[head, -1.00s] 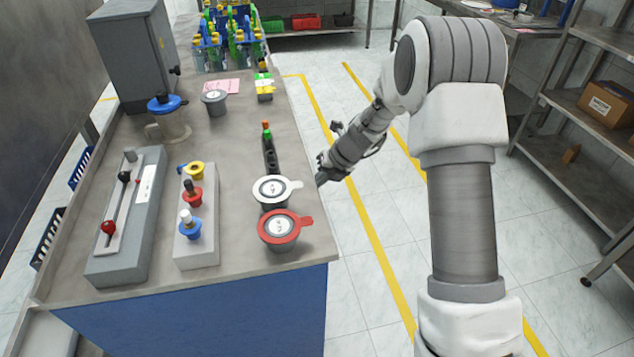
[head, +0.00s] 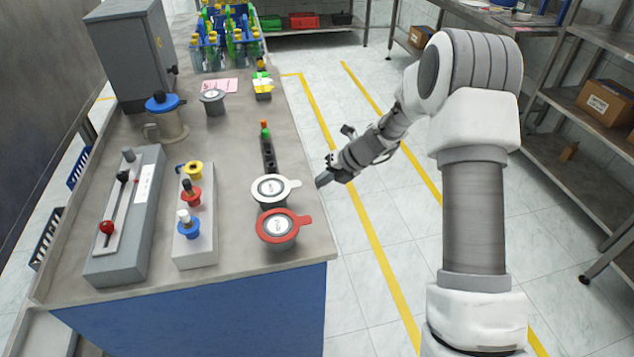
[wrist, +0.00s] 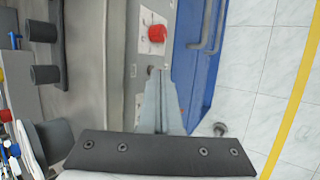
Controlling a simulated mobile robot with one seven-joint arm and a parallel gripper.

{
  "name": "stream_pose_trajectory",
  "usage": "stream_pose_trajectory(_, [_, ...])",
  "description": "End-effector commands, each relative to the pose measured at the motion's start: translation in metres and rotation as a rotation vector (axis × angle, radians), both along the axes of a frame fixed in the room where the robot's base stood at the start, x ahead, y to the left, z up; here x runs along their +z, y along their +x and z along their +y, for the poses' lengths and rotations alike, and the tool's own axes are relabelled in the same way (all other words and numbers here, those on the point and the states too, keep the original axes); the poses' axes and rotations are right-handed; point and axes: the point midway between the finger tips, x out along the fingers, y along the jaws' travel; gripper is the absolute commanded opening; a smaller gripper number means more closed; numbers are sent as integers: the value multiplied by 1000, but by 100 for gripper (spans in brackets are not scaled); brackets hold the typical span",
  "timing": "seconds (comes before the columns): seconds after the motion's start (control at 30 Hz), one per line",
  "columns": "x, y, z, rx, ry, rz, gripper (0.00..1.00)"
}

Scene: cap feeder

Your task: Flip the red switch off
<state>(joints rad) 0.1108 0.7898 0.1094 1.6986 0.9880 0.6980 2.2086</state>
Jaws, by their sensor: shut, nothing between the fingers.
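In the head view, a switch box (head: 196,249) on the bench carries a row of three toggles with yellow, red and blue collars. The red-collared toggle (head: 190,191) has a dark upright lever and sits in the middle. In the wrist view, a red knob (wrist: 157,33) sits on a pale plate on a grey panel, just beyond my fingertips. I cannot tell which of these is the task's red switch. My gripper (head: 319,182) is low beside the bench's right edge, away from the switch box. In the wrist view its fingers (wrist: 158,74) are shut and empty, apart from the red knob.
A grey lever box (head: 128,215) with a red-ball lever stands left of the switch box. A red-lidded cup (head: 278,226), a white-lidded cup (head: 271,189) and a dark holder (head: 269,152) line the bench's right edge. A blue panel with a handle (wrist: 207,28) lies right of the red knob.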

Motion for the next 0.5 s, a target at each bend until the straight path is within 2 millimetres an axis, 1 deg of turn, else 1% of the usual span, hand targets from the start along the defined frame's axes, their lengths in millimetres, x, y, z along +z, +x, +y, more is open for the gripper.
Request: stream_pose_trajectory(0.5, [-7, 0, -5, 1, 176, 37, 0])
